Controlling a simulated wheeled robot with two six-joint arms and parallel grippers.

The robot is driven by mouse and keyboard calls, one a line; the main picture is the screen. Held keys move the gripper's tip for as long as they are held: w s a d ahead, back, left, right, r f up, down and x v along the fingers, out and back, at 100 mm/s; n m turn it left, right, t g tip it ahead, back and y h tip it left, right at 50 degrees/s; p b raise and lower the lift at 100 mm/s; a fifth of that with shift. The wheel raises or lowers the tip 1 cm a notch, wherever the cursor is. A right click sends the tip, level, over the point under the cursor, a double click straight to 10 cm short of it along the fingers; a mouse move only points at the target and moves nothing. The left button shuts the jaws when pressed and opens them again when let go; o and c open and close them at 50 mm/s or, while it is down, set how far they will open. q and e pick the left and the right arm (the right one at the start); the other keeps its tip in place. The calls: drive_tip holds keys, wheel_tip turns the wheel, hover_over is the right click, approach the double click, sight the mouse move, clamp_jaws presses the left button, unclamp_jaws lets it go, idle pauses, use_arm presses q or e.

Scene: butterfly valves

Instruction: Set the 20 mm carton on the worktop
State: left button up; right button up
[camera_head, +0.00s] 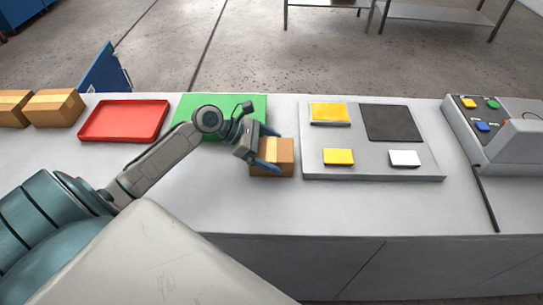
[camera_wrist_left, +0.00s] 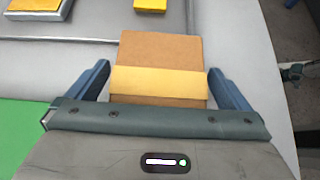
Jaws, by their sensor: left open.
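A brown carton (camera_head: 284,158) with a yellow tape band sits on the white worktop (camera_head: 240,205), at the near right corner of the green mat (camera_head: 218,103). My left gripper (camera_head: 268,149) is open at this carton, with one blue finger on its far side and one on its near side. In the left wrist view the carton (camera_wrist_left: 160,52) lies between the two open fingers (camera_wrist_left: 158,72), with a narrow gap showing beside each. No size marking is readable on it. My right gripper is out of view.
A grey board (camera_head: 375,168) with yellow, white and dark pieces lies just right of the carton. A red tray (camera_head: 124,120) and two more cartons (camera_head: 54,108) are at the left. A control box (camera_head: 505,135) stands at the right. The worktop's front strip is clear.

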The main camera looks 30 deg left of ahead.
use_arm(q)
drive_tip(key=c, duration=1.6)
drive_tip(key=shift+r, duration=0.15)
drive_tip(key=shift+c, duration=0.8)
